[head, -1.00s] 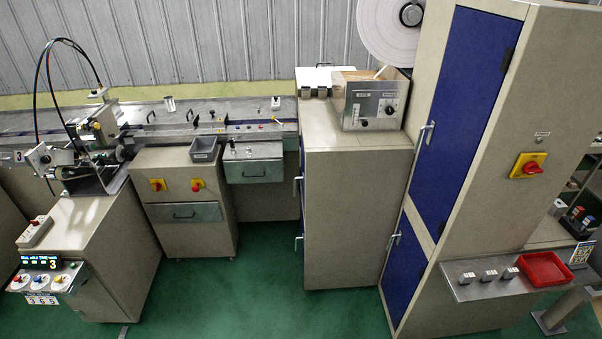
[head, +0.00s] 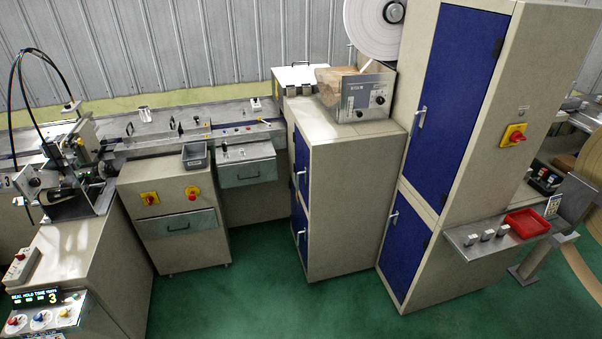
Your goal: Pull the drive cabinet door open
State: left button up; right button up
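A tall beige cabinet (head: 490,140) at the right has a blue upper door (head: 450,90) and a blue lower door (head: 405,245). Each has a light metal handle near its left edge, the upper handle (head: 421,117) and the lower handle (head: 393,217). Both doors look shut. A lower beige cabinet (head: 350,200) in the middle has narrow blue doors (head: 299,198) on its left face, seen at a steep angle; they also look shut. No label tells me which is the drive cabinet. Neither of my grippers is in view.
A control box (head: 364,98) sits on the middle cabinet. A metal shelf with a red tray (head: 527,223) juts from the tall cabinet's right part. A machine bench (head: 90,250) with dials stands at the left. Green floor (head: 250,290) is clear in front of the cabinets.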

aim_at(301, 167)
jog(key=i+j, duration=0.1)
jog(key=i, duration=1.3)
jog(key=j+z, duration=0.05)
